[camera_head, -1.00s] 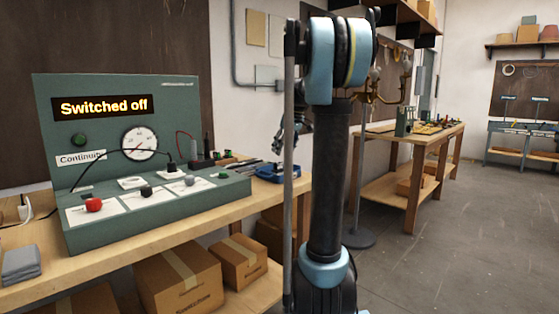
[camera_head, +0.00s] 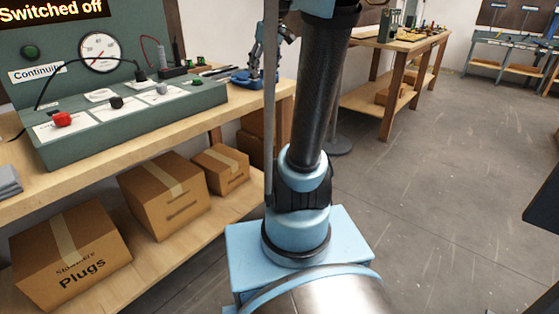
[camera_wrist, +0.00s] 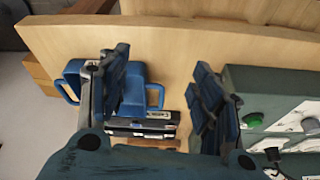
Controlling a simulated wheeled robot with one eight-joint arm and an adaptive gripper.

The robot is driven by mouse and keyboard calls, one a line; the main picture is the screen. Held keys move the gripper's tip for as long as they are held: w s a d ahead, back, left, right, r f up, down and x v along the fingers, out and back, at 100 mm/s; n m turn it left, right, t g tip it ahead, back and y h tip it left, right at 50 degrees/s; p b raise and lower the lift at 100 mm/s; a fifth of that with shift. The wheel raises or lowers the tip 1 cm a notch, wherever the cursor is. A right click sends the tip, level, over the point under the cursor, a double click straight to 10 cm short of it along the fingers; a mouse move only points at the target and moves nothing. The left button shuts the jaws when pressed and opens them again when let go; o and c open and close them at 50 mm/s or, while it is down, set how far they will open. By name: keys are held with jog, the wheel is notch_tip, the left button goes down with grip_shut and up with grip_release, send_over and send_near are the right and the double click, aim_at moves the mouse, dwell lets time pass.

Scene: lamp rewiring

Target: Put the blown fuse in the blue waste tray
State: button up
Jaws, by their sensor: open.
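The blue waste tray (camera_head: 241,78) sits at the right end of the near bench, beside the green test panel. In the wrist view the blue tray (camera_wrist: 155,95) has loop-like ends and is partly hidden behind one finger. My gripper (camera_head: 257,66) is above the bench close to the tray, partly hidden by my arm. In the wrist view my gripper (camera_wrist: 165,78) is open, its fingers wide apart, with bare bench and part of the tray showing between them. I cannot make out the blown fuse in either view.
The green test panel (camera_head: 135,120) carries a red knob (camera_head: 62,119), a gauge and a "Switched off" display. Dark slim items (camera_wrist: 140,128) lie beside the tray. Cardboard boxes (camera_head: 165,193) stand on the lower shelf. Open floor (camera_head: 430,190) lies to the right.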

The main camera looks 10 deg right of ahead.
jog(key=s+f+m+h, duration=0.1)
jog(key=s+f+m, duration=0.3)
jog(key=s+f, duration=1.9)
jog(key=s, duration=0.3)
jog(key=shift+s+a+f+m+g+h, duration=0.15)
jog(key=shift+s+a+m+g+h, duration=0.15)
jog(key=shift+m+g+h, duration=0.1)
jog(key=shift+w+f, duration=0.2)
jog(key=shift+w, duration=0.35)
